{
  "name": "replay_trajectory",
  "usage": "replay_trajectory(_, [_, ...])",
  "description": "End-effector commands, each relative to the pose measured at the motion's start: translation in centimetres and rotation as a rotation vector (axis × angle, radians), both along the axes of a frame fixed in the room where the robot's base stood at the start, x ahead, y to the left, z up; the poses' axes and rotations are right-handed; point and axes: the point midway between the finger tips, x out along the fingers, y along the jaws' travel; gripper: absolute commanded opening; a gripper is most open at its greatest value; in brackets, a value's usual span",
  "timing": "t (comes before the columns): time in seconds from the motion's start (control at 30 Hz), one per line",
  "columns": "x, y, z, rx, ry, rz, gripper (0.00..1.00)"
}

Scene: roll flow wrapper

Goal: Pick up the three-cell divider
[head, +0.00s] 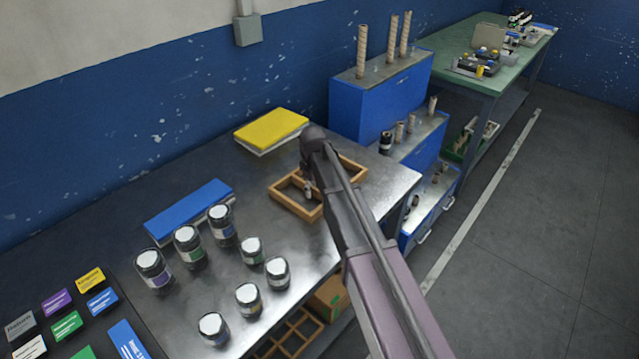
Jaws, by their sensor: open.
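A wooden divider frame (292,206) lies on the metal table near its right end. My arm crosses in front of it and hides its middle, so I cannot count its cells. One open cell shows to the left of my arm and a corner of the frame shows to the right. My gripper (309,190) points down over the frame, close to a wooden wall. It is open, small in view and partly hidden by the arm. I cannot tell whether it touches the wood.
A yellow-topped stack (272,128) lies behind the frame. A blue-topped stack (188,210) and several lidded jars (250,250) stand to the left. Blue stepped cabinets (380,95) with upright rolls stand at the right. Another wooden grid (290,338) sits below the table.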

Motion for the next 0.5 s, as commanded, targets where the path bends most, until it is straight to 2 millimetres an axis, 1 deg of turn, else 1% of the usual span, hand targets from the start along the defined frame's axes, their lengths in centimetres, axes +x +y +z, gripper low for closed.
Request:
replay_trajectory(0.23, [0.0, 0.01, 0.0, 0.0, 0.0, 0.0, 0.57])
replay_trajectory(0.27, [-0.01, 0.01, 0.0, 0.0, 0.0, 0.0, 0.51])
replay_trajectory(0.3, [-0.01, 0.01, 0.0, 0.0, 0.0, 0.0, 0.39])
replay_trajectory(0.37, [0.0, 0.01, 0.0, 0.0, 0.0, 0.0, 0.21])
replay_trajectory(0.4, [0.0, 0.01, 0.0, 0.0, 0.0, 0.0, 0.09])
replay_trajectory(0.43, [-0.01, 0.02, 0.0, 0.0, 0.0, 0.0, 0.0])
replay_trajectory(0.5, [-0.03, 0.1, 0.0, 0.0, 0.0, 0.001, 0.0])
